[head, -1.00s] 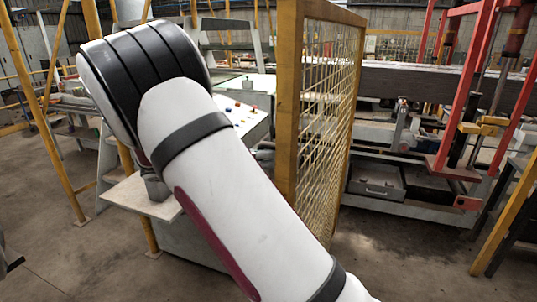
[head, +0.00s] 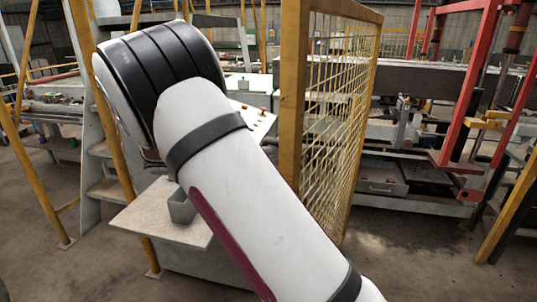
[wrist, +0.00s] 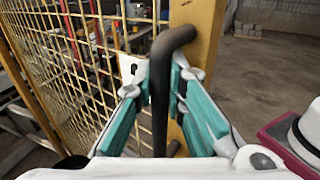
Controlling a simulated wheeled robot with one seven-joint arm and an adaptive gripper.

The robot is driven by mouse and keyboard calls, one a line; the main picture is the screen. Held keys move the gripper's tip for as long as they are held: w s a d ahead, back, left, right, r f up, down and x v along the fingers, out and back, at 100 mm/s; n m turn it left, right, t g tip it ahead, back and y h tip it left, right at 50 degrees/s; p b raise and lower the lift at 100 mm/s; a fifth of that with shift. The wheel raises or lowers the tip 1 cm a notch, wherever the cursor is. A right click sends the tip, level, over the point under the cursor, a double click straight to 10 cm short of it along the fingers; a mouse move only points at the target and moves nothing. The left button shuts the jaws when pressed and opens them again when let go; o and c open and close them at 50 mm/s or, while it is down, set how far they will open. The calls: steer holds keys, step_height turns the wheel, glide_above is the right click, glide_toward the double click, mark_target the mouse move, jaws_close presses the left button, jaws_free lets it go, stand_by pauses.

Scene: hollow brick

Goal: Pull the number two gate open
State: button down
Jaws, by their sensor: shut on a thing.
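A gate of yellow frame and wire mesh (head: 335,110) stands upright right of my arm in the head view. Its mesh (wrist: 75,70) and yellow post (wrist: 196,40) fill much of the wrist view. A dark bent bar handle (wrist: 160,100) is on the post. My gripper (wrist: 161,72) has its teal-padded fingers on both sides of this handle and is shut on it. A white plate (wrist: 128,68) with a dark mark sits on the mesh behind the left finger; I cannot read it. My arm hides the gripper and handle in the head view.
A pale panel (head: 160,212) with a small grey block is left of my arm. Yellow posts (head: 45,190) stand at the left. A red-framed machine (head: 470,90) is at the right. Bare floor (wrist: 265,75) lies right of the post in the wrist view.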

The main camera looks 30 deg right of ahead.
steer(key=shift+a, duration=0.3)
steer(key=c, duration=1.6)
jaws_free()
steer(key=shift+a, duration=0.15)
steer(key=v, duration=1.1)
steer(key=shift+w+a, duration=0.25)
steer(key=shift+a, duration=0.05)
